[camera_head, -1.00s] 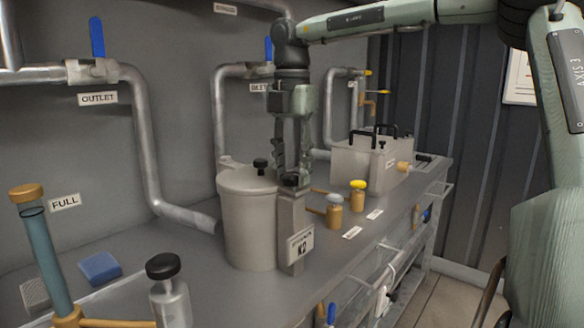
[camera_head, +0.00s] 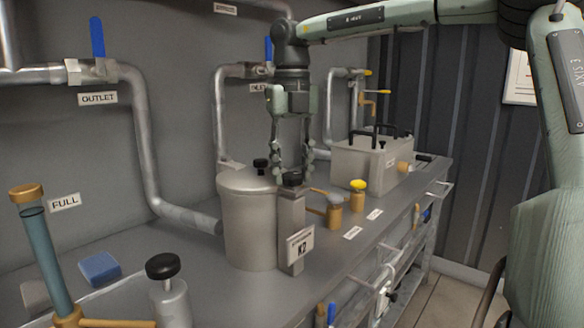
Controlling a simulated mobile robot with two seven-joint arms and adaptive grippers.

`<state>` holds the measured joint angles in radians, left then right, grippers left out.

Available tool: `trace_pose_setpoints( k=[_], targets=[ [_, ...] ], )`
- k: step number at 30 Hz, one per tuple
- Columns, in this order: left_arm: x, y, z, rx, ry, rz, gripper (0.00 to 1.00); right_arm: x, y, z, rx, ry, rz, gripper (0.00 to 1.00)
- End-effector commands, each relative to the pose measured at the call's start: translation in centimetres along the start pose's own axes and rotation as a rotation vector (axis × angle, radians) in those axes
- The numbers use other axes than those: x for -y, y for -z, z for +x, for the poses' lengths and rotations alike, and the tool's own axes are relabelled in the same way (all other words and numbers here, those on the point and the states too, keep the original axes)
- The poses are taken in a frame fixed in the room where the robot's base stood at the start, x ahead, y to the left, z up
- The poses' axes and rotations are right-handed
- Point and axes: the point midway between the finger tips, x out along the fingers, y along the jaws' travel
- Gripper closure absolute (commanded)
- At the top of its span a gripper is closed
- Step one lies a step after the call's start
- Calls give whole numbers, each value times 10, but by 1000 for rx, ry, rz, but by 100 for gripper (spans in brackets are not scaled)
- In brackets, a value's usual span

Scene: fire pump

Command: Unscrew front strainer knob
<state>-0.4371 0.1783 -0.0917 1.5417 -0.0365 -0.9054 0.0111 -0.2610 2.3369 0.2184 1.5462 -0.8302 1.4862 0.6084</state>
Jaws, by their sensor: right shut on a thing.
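The grey strainer pot (camera_head: 248,225) stands on the bench with a square post (camera_head: 291,225) at its front right, marked with a small plate. A black knob (camera_head: 292,179) tops the post; I take it as the front strainer knob. My right gripper (camera_head: 292,176) points straight down over the post, with its fingers on either side of the black knob and shut on it. The fingers partly hide the knob's edges. Another black knob (camera_head: 261,164) stands on the pot's lid, left of the gripper. My left gripper is out of view.
Brass fittings (camera_head: 357,196) stand right of the post, with a grey box (camera_head: 368,160) behind. A black-capped cylinder (camera_head: 168,280) and a blue tube (camera_head: 48,255) are at the front left. Pipes run along the wall. A blue block (camera_head: 99,267) lies on the bench.

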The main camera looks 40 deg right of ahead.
Motion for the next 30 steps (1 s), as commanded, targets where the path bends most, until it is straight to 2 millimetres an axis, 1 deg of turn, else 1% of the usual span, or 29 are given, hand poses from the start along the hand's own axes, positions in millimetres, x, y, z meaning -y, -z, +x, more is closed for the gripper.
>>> trace_pose_setpoints(
  k=[30],
  targets=[
    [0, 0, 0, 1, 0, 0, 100, 0, -1, -1, 3, 0, -965, 92]
  ],
)
